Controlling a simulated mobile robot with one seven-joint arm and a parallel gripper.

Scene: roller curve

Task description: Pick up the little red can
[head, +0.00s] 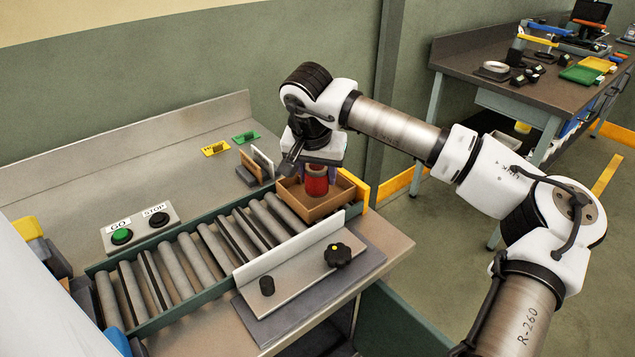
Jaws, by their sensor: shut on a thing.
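The little red can (317,184) stands upright inside a brown open box (296,206) at the far right end of the roller conveyor. My gripper (317,172) points down over the box, with its fingers on either side of the can. It is shut on the can's upper part. The can's top is partly hidden by the gripper, and its base is hidden by the box's front wall.
A yellow end stop (355,190) stands at the box's right. A pale guide plate with a black knob (337,255) lines the conveyor's near side. A button panel (140,228) sits at the left.

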